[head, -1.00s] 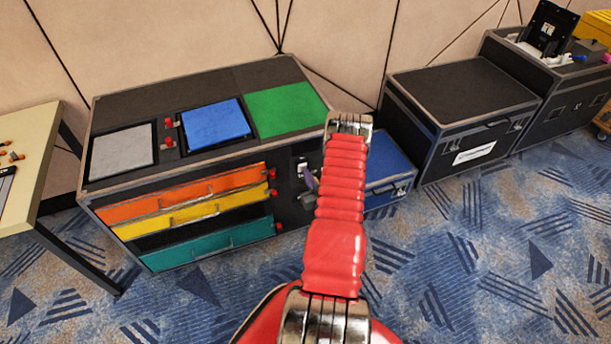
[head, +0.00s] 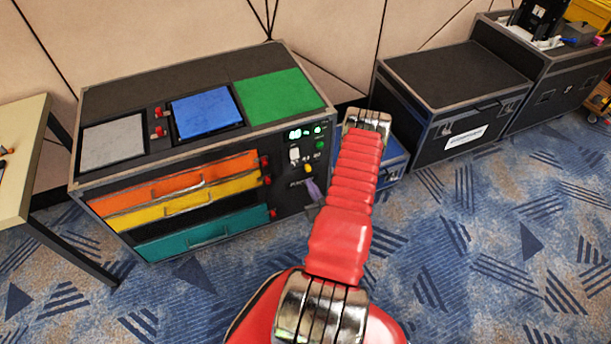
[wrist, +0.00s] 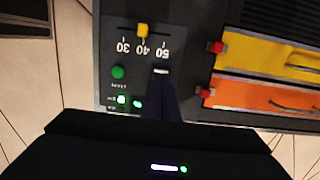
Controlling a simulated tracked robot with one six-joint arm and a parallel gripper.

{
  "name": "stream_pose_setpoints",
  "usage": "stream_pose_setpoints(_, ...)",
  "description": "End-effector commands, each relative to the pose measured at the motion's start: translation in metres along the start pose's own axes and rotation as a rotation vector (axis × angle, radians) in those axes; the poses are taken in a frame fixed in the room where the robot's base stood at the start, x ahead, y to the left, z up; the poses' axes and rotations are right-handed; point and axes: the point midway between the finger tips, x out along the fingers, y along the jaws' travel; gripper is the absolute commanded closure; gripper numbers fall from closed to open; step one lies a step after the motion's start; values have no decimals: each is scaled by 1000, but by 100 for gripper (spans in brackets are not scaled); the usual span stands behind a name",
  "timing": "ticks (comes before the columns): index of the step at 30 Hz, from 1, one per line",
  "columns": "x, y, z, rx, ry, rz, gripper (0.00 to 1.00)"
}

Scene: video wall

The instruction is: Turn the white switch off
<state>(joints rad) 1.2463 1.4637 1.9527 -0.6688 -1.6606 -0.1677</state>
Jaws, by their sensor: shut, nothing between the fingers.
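The white switch (head: 294,155) is on the black control panel at the right of the cabinet front, below green lit lamps (head: 306,132). In the wrist view, only a white edge of the switch (wrist: 161,71) shows, just beyond the dark fingertips. My gripper (head: 311,184) is shut and empty, below and right of the switch in the head view. In the wrist view my gripper (wrist: 162,88) covers part of the panel at the switch. I cannot tell whether the fingers touch it. The lower part of the switch is hidden there.
Beside the switch are a yellow slider (wrist: 143,30) on a 30–50 scale and a green button (wrist: 118,72). Orange (head: 190,180) and yellow (head: 190,205) drawers with red knobs are nearby. A black case (head: 455,85) stands to the right.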

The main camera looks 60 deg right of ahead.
Motion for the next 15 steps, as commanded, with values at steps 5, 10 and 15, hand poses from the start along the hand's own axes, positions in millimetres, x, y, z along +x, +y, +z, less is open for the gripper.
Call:
stream_pose_setpoints(5, -23, 1, 7, 2, -2, 2, 100)
stream_pose_setpoints(10, -30, 0, 8, 1, 0, 0, 100)
stream_pose_setpoints(15, -30, 0, 8, 0, 0, 0, 100)
